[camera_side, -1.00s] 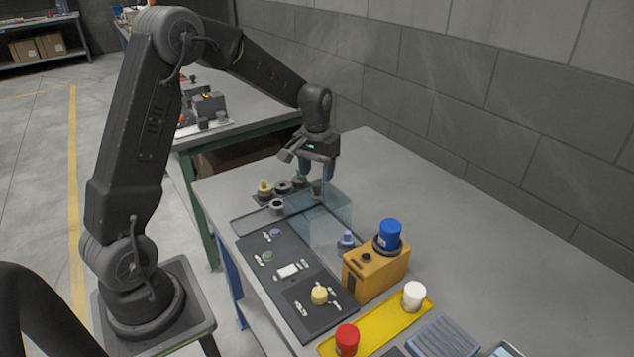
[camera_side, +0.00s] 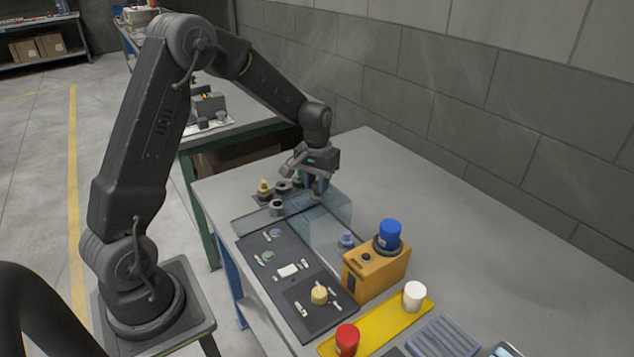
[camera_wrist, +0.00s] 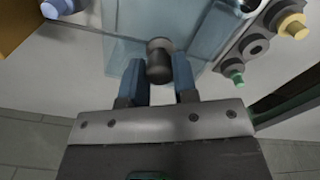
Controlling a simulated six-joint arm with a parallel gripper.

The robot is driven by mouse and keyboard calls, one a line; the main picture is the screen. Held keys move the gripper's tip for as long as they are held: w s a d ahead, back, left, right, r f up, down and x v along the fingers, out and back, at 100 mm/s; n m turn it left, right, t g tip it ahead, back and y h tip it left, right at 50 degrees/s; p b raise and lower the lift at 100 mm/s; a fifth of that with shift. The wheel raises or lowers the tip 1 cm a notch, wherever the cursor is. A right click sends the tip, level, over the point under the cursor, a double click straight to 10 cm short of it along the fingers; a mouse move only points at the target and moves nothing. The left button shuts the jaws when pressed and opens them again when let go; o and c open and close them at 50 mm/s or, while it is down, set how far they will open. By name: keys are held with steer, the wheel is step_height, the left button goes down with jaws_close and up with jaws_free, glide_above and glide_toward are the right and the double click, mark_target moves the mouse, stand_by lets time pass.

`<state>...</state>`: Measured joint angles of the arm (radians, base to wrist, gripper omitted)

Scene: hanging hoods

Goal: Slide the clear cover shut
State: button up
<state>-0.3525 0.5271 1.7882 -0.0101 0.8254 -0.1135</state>
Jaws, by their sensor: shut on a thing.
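A dark round knob (camera_wrist: 159,62) sticks out from the cover toward my gripper. My gripper (camera_side: 316,192) is low at the cover's far end. In the wrist view my gripper's blue fingers (camera_wrist: 159,80) stand on either side of the knob and are shut on it. Finger contact is partly hidden in the side view.
Beside the cover are a blue knob (camera_side: 346,240) and an orange box (camera_side: 376,270) with a blue cap on top. Dark round parts and a yellow knob (camera_side: 264,188) stand at the cover's far left. The dark panel (camera_side: 262,248) has several buttons. The table right of the cover is clear.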

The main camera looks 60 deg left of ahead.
jaws_close()
steer(key=d, duration=1.3)
steer(key=o, duration=0.7)
jaws_free()
steer(key=shift+r, duration=0.1)
step_height(320, 180, up, 14)
